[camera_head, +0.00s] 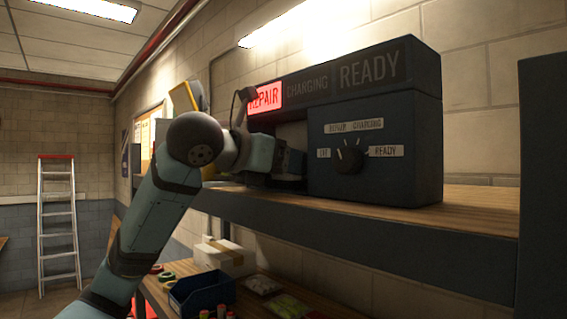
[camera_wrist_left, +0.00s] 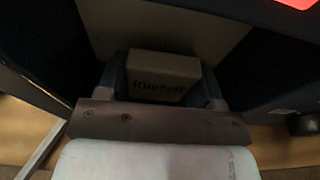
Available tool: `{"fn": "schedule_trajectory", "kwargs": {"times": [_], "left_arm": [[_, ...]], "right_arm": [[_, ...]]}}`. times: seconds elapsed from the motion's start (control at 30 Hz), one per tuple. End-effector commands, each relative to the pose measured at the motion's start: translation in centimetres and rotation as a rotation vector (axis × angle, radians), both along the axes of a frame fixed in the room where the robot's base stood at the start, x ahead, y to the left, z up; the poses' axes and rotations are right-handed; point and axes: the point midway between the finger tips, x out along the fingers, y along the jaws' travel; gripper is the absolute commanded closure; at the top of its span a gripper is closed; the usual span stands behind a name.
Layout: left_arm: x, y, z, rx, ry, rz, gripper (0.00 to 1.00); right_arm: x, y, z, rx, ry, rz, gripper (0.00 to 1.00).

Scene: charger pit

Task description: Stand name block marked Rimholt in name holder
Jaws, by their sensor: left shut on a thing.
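The name block (camera_wrist_left: 163,70) shows in the left wrist view as a pale block with dark lettering that reads Rimholt. My left gripper (camera_wrist_left: 162,84) is shut on it, with one dark finger on each side. In the head view my left gripper (camera_head: 292,163) reaches into the dark recess left of the knob panel, under the lit REPAIR sign. The block is hidden there. I cannot make out the name holder in either view. My right gripper is not in view.
The dark charger unit (camera_head: 376,140) stands on a wooden shelf (camera_head: 470,205), with a knob (camera_head: 350,158) on its front. Its walls lie close around my left gripper. Below, a lower shelf holds a blue bin (camera_head: 203,292) and a white box (camera_head: 222,258). A ladder (camera_head: 58,220) stands far left.

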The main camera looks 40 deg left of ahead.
Motion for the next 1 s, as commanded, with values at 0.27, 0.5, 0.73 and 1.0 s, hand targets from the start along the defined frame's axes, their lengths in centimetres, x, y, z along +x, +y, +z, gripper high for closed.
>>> {"fn": "schedule_trajectory", "kwargs": {"times": [0.27,0.5,0.73,1.0], "left_arm": [[0.0,0.0,-0.3,0.0,0.001,0.0,0.13],[0.0,0.0,-0.1,0.0,0.0,-0.001,0.13],[-2.5,0.3,0.5,0.003,-0.005,0.002,0.13],[-8.3,0.8,1.7,0.001,-0.006,0.003,0.13]], "right_arm": [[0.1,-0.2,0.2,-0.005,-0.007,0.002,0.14],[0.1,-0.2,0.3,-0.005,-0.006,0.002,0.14],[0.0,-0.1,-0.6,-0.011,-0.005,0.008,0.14],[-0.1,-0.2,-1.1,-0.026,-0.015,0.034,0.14]]}}
